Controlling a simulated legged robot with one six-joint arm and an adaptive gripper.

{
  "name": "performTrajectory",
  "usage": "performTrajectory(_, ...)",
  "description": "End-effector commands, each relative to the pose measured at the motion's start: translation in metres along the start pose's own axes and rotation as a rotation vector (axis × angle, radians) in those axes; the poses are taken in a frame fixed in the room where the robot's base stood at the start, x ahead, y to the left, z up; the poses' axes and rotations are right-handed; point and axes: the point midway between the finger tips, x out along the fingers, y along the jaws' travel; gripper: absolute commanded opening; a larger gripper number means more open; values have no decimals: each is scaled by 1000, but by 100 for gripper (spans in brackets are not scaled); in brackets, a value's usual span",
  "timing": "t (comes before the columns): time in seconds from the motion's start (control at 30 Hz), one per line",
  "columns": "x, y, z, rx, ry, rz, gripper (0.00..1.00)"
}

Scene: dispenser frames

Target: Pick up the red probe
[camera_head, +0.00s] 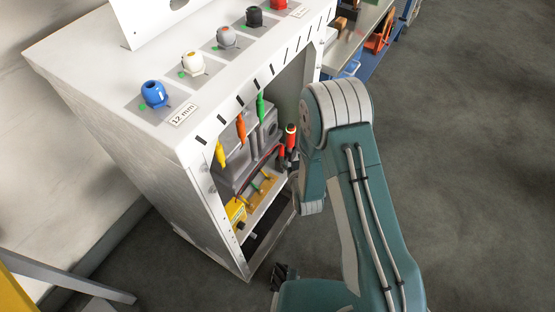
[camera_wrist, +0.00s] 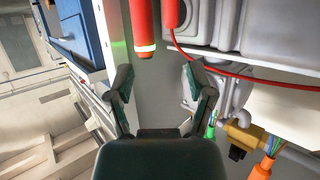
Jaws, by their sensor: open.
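A red probe (camera_wrist: 143,24) with a pale band near its end shows at the top of the wrist view. A second, narrower red part (camera_wrist: 171,12) sits close on its right, with a red cable leading off to the right. In the head view a red piece with a pale band (camera_head: 291,130) shows in the cabinet opening, partly hidden by my arm. My gripper (camera_wrist: 158,84) is open, its two fingers apart with nothing between them. The probe's end lies beyond the fingertips, roughly in line with the gap.
A white cabinet (camera_head: 120,85) carries several coloured round fittings on top. Yellow (camera_head: 220,153), orange (camera_head: 241,127) and green (camera_head: 261,107) probes hang in its opening. Grey housings (camera_wrist: 250,35) crowd the right of the wrist view. A blue bench stands behind; the floor at right is clear.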

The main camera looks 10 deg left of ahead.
Motion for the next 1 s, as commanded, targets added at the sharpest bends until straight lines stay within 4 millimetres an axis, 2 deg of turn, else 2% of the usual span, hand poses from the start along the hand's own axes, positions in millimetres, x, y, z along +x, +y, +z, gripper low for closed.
performTrajectory(0.03,-1,-6,15,-5,8,-10,69)
performTrajectory(0.1,-2,-10,25,-9,29,-18,69)
performTrajectory(0.23,-4,-12,34,-11,50,-26,69)
performTrajectory(0.33,5,-12,33,-10,55,-27,69)
performTrajectory(0.6,46,-14,30,-12,54,-26,69)
performTrajectory(0.77,58,-14,28,-13,52,-25,69)
performTrajectory(1.0,92,-8,20,-12,53,-25,69)
